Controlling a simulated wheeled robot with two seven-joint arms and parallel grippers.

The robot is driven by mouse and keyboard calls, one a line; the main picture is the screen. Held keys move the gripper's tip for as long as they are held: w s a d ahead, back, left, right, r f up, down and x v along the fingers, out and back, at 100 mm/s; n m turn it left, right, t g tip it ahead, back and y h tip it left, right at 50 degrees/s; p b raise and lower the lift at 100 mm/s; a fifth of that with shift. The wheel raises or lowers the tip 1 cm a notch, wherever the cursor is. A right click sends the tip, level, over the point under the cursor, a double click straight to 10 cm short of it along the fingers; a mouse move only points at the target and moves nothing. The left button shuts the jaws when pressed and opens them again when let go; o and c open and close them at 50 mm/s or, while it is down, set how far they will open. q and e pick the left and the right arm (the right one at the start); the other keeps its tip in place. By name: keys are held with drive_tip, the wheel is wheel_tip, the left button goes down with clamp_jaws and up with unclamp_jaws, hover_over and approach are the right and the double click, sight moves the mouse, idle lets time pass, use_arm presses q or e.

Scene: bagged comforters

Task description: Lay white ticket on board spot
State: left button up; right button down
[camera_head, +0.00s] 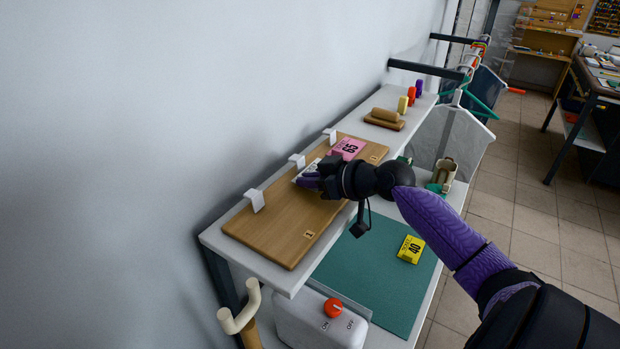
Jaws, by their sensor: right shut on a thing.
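The wooden board (275,225) lies on the white upper shelf with several white clips along its wall side. My right gripper (310,181) is over the middle of the board, shut on the white ticket (305,171). The ticket is partly hidden by the gripper, and I cannot tell whether it touches the board. A pink ticket (348,148) marked 65 lies on the board just beyond the gripper. A yellow ticket (411,249) marked 40 lies on the green mat (375,280) on the lower level. My left gripper is not in view.
A brush-like wooden block (384,118) and small coloured pieces stand at the shelf's far end. A white box with a red knob (333,307) sits below the near end. The board's near part is clear.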

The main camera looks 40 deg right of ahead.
drive_tip(key=shift+f+b, duration=0.6)
drive_tip(key=shift+c, duration=0.3)
unclamp_jaws()
idle(0.4)
drive_tip(key=shift+r, duration=0.1)
drive_tip(key=shift+s+d+r+p, duration=0.2)
drive_tip(key=shift+s+r+p, duration=0.45)
drive_tip(key=shift+s+p, duration=0.1)
drive_tip(key=shift+s+d+r+p, duration=0.2)
drive_tip(key=shift+s+r+p, duration=0.4)
drive_tip(key=shift+s, duration=0.1)
drive_tip(key=shift+s+d+r+p, duration=0.2)
drive_tip(key=shift+s+r+p, duration=0.45)
drive_tip(key=shift+s+p, duration=0.1)
drive_tip(key=shift+s, duration=0.1)
drive_tip(key=b+v, duration=0.1)
drive_tip(key=v, duration=0.9)
